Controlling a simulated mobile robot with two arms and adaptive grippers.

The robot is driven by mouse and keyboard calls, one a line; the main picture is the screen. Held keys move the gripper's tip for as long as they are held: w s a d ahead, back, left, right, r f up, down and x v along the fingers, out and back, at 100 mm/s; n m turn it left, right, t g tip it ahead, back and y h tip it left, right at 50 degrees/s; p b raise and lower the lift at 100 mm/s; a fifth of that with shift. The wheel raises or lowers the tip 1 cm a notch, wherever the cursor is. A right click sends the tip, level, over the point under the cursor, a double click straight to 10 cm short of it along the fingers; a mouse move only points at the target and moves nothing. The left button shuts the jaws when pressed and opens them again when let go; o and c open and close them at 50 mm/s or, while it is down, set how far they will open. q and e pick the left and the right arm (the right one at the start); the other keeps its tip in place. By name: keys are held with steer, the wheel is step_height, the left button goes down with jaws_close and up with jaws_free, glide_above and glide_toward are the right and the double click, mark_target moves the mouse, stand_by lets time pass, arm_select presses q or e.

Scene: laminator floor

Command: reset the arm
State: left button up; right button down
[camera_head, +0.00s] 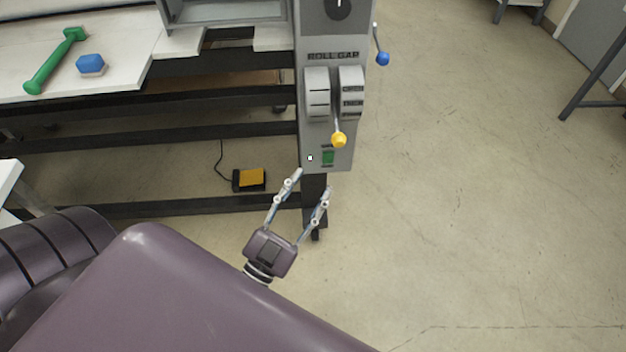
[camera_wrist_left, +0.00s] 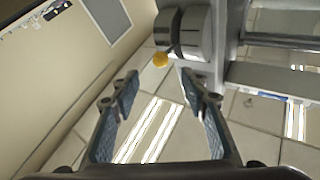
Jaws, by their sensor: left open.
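My left gripper (camera_head: 308,180) is open and empty in the head view, just below the grey control panel (camera_head: 312,140) of the machine. Its two fingers also show apart in the left wrist view (camera_wrist_left: 160,84), with nothing between them. A lever with a yellow knob (camera_head: 339,139) sticks out of the panel above and right of the fingertips. The yellow knob also shows in the left wrist view (camera_wrist_left: 161,60), beyond the fingers and apart from them. A second lever with a blue knob (camera_head: 382,59) is on the panel's right side. My right gripper is not in view.
A yellow and black pedal (camera_head: 249,179) with a cable is on the floor under the frame. Open floor (camera_head: 470,190) lies to the right.

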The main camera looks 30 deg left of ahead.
arm_select(q)
steer(key=shift+f, duration=0.1)
steer(key=s+d+f+n+g, duration=0.15)
steer(key=f+g, duration=0.35)
steer(key=f, duration=1.2)
steer(key=s+d+f+g, duration=0.1)
steer(key=s+f+g, duration=0.3)
steer(key=f, duration=1.3)
steer(key=s+f+g, duration=0.7)
steer(key=s+f, duration=0.5)
steer(key=f, duration=0.2)
steer(key=s+a+f+g, duration=0.2)
steer(key=s+f, duration=0.1)
steer(key=s, duration=0.4)
steer(key=s+a+f+g+y+p, duration=0.1)
steer(key=s+a+f+g, duration=0.1)
steer(key=s, duration=0.6)
step_height(320, 180, down, 2)
steer(key=shift+s+f+g+y, duration=0.2)
steer(key=shift+s+g+y, duration=0.1)
steer(key=shift+g, duration=0.5)
steer(key=shift+a, duration=0.1)
